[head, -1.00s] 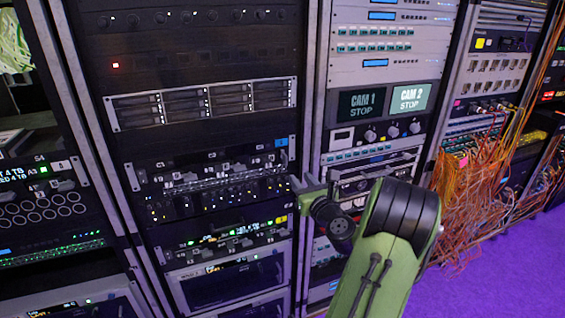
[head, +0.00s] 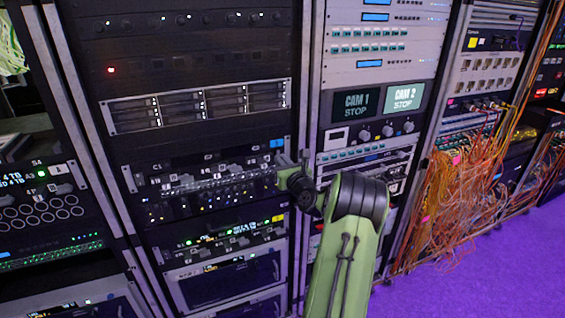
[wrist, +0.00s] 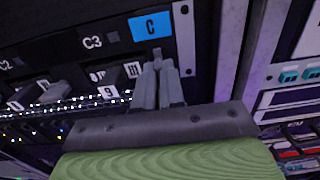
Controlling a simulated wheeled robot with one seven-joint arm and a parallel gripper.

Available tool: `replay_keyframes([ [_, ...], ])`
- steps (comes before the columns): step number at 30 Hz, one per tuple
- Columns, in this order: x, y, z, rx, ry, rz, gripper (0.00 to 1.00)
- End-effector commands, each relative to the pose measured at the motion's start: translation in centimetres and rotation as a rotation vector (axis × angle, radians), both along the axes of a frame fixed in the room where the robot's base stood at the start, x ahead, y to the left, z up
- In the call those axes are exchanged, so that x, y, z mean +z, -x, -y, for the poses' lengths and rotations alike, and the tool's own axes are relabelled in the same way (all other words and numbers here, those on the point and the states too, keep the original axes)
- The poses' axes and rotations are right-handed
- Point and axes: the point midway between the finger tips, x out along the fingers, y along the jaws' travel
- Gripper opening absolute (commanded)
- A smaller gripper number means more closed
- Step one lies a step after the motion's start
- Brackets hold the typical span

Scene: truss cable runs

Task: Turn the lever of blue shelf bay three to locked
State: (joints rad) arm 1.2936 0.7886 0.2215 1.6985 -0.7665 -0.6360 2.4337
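The C3 label (wrist: 92,42) is left of the tag. Below it, a grey block (wrist: 116,78) stands by white labels reading 9 and III. My gripper (wrist: 157,72) is close to the shelf front, right of that block and just below the blue tag. Its fingers are close together, with a small grey piece at their tips; whether this is the lever, and whether they grip it, I cannot tell. In the head view, my wrist (head: 293,185) hides the shelf's right end.
A drive unit (head: 200,104) sits above the shelf and another lit unit (head: 220,238) below. A rack post (head: 308,90) stands just right of my gripper. Orange cables (head: 460,190) hang farther right. Purple floor (head: 480,265) is clear at lower right.

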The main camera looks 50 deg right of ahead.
Motion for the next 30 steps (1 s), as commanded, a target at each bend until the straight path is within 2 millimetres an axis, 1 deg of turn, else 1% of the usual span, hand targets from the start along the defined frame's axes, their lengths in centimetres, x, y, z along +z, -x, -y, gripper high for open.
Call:
replay_keyframes([
  [10,0.0,0.03,-0.01,0.0,0.006,-0.004,0.0],
  [17,-0.03,0.01,-0.04,0.0,0.068,-0.04,0.0],
  [23,-0.05,-0.04,-0.1,0.001,0.191,-0.112,0.0],
  [30,-0.19,-0.08,-0.17,0.001,0.384,-0.227,0.0],
])
